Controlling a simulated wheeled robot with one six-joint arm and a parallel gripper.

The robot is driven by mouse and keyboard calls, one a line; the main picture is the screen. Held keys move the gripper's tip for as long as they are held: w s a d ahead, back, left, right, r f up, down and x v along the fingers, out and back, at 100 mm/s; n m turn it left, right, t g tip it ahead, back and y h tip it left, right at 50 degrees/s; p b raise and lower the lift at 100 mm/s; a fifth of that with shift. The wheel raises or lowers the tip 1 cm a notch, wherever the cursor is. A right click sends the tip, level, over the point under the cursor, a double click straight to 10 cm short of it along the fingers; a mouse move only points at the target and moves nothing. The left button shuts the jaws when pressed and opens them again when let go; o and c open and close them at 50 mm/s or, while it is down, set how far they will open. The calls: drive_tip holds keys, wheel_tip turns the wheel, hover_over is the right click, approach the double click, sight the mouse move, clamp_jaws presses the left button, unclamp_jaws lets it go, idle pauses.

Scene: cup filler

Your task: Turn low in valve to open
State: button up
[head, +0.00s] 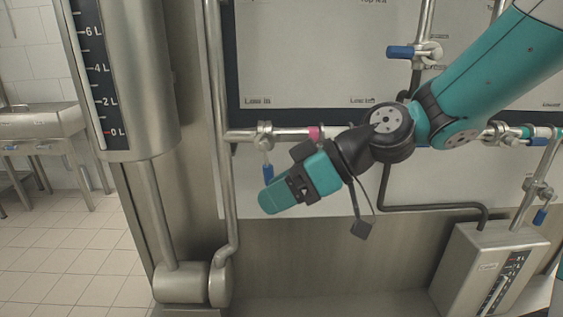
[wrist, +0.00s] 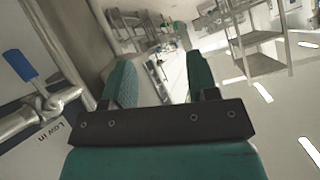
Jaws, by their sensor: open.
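The low in valve (head: 265,138) sits on the horizontal pipe below the "Low in" label in the head view. Its blue handle (head: 268,173) hangs down, across the pipe. In the wrist view the same blue handle (wrist: 20,66) is at the left edge, beside the label "Low in" (wrist: 55,131). My gripper (head: 268,202) is just below and in front of the handle in the head view and partly overlaps its lower end. In the wrist view my gripper (wrist: 161,80) is open with nothing between its fingers, and the handle is outside them to the left.
Another blue-handled valve (head: 414,52) is on a vertical pipe at upper right. A further valve (head: 539,190) is at the right, above a steel box (head: 490,270). A steel tank with a litre scale (head: 125,75) stands at left. Tiled floor (head: 60,260) is open at lower left.

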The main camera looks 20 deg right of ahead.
drive_tip(key=s+a+r+g+h+p, duration=0.1)
drive_tip(key=s+r+g+h+p, duration=0.1)
drive_tip(key=s, duration=0.3)
drive_tip(key=shift+s+a+r+m+p, duration=0.2)
drive_tip(key=shift+s+r+m+p, duration=0.1)
drive_tip(key=shift+r+p, duration=0.5)
drive_tip(key=shift+w+f, duration=0.1)
